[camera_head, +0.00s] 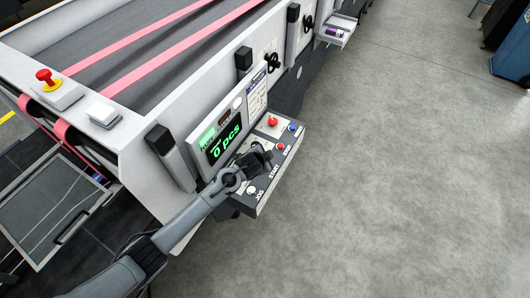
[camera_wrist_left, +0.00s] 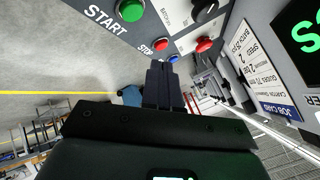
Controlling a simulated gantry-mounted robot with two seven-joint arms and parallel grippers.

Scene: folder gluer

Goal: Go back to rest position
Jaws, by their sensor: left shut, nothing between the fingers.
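My left gripper (camera_head: 262,157) is over the control panel (camera_head: 247,207) of the folder gluer, just below the green display (camera_head: 226,141) reading "0 pcs". Its fingers are shut with nothing between them. It covers the START button in the head view. In the left wrist view the shut fingers (camera_wrist_left: 163,72) point toward the panel's buttons. I cannot tell the exact gap to the panel. My right gripper is not in view.
The machine's side wall, with dark upright blocks (camera_head: 171,157) and black knobs (camera_head: 273,61), runs up and right. Pink belts (camera_head: 167,62) lie on top. A small tray (camera_head: 336,32) juts out at the top. Open grey floor (camera_head: 400,180) lies to the right.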

